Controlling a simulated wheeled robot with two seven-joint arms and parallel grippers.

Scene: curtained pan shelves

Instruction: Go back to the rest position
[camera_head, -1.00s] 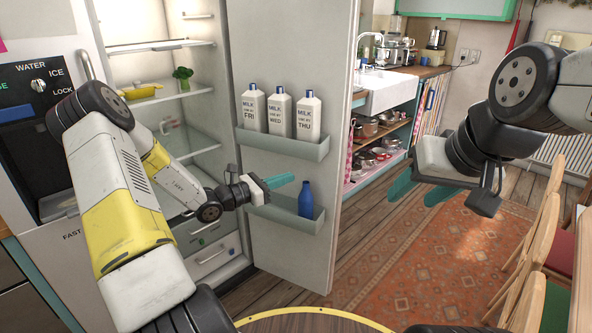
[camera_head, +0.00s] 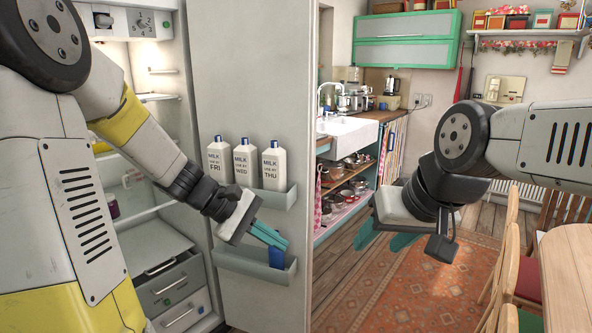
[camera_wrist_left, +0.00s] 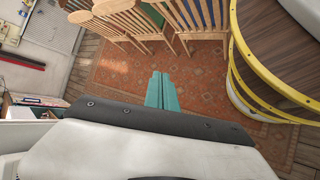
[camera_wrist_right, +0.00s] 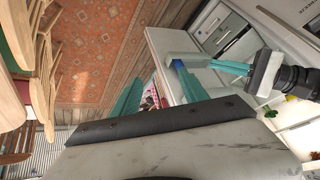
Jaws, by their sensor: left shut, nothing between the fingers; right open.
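My left gripper (camera_head: 268,236) is shut and empty. In the head view it appears in front of the open fridge door, over the lower door shelf. Its closed teal fingers (camera_wrist_left: 161,92) show in the left wrist view with only rug and chairs beyond them. My right gripper (camera_head: 388,240) is open and empty, held in the air over the rug at the right of the head view. Its spread fingers (camera_wrist_right: 158,92) show in the right wrist view with nothing between them close by.
The open fridge door (camera_head: 262,70) carries milk bottles (camera_head: 246,165) on its upper shelf. A blue bottle (camera_head: 277,250) on the lower shelf is partly hidden by my left fingers. Chairs (camera_head: 503,255) and a table (camera_head: 570,255) stand right. The rug (camera_head: 420,290) is clear.

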